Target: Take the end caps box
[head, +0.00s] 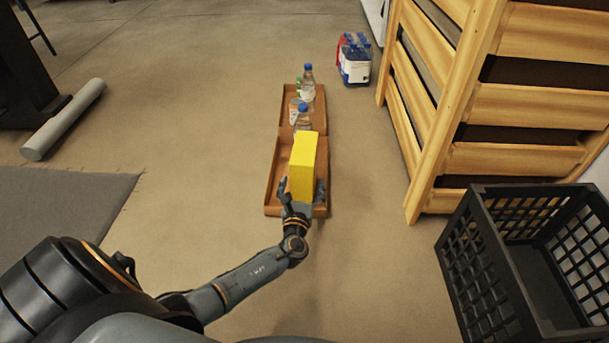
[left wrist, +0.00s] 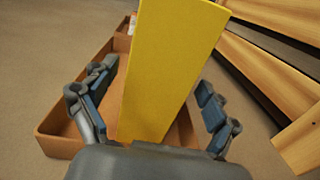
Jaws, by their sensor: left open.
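A tall yellow box (head: 303,165) stands upright in the near compartment of a brown tray (head: 270,200) on the floor. I take it to be the end caps box; no label is readable. My left gripper (head: 304,190) is open at the near side of the box, with one finger on each side of it. In the left wrist view the yellow box (left wrist: 165,70) stands between the spread fingers (left wrist: 158,105), with a visible gap on each side. The lower part of the box is hidden behind my palm. My right gripper is not in view.
Clear bottles with blue caps (head: 307,85) stand in the tray behind the box. A bottle pack (head: 354,60) is farther back. A wooden slatted crate (head: 450,110) and a black plastic basket (head: 478,265) are at right. A grey roll (head: 65,118) and mat (head: 60,205) lie at left.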

